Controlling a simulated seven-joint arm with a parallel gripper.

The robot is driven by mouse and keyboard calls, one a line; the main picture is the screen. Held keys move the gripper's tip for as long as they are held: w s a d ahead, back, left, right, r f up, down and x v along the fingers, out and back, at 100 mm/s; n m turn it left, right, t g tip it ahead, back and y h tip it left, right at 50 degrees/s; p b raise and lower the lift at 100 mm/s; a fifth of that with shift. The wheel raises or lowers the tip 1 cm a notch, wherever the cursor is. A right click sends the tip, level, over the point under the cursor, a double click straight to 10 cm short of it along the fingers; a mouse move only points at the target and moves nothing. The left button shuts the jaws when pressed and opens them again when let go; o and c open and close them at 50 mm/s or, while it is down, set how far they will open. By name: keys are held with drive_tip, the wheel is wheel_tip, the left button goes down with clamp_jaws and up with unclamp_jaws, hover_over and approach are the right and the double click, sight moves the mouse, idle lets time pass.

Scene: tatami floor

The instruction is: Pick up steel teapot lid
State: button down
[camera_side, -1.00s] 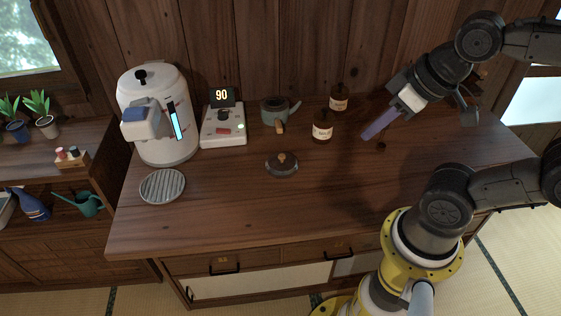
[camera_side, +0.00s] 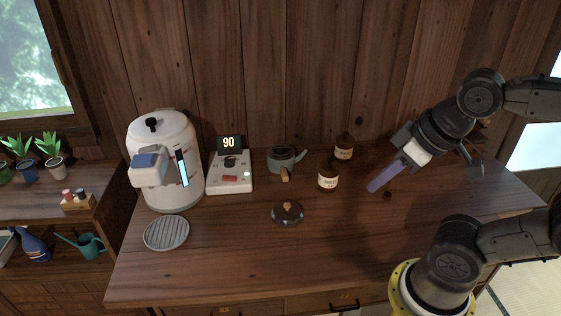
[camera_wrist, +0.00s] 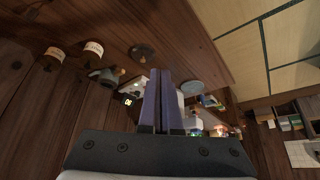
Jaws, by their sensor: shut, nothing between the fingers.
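The steel teapot lid (camera_side: 287,213) is a dark, round, low disc with a small brown knob. It lies on the wooden counter, left of and in front of my gripper, and also shows in the wrist view (camera_wrist: 143,53). The grey-green teapot (camera_side: 281,160) stands behind the lid, with its spout to the right and a tan handle toward the front. My gripper (camera_side: 374,187) is at the right of the counter, with its purple fingers pointing down to the left. Its fingers show close together in the wrist view (camera_wrist: 161,80). It is shut, empty and well apart from the lid.
Two brown labelled bottles (camera_side: 328,177) (camera_side: 344,147) stand between my gripper and the teapot. A white scale-like device (camera_side: 230,184) reads 90, beside a white water boiler (camera_side: 166,165). A round ribbed grey plate (camera_side: 166,232) lies at the left. The counter's front middle is clear.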

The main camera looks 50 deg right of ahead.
drive_tip(key=c, duration=0.7)
unclamp_jaws()
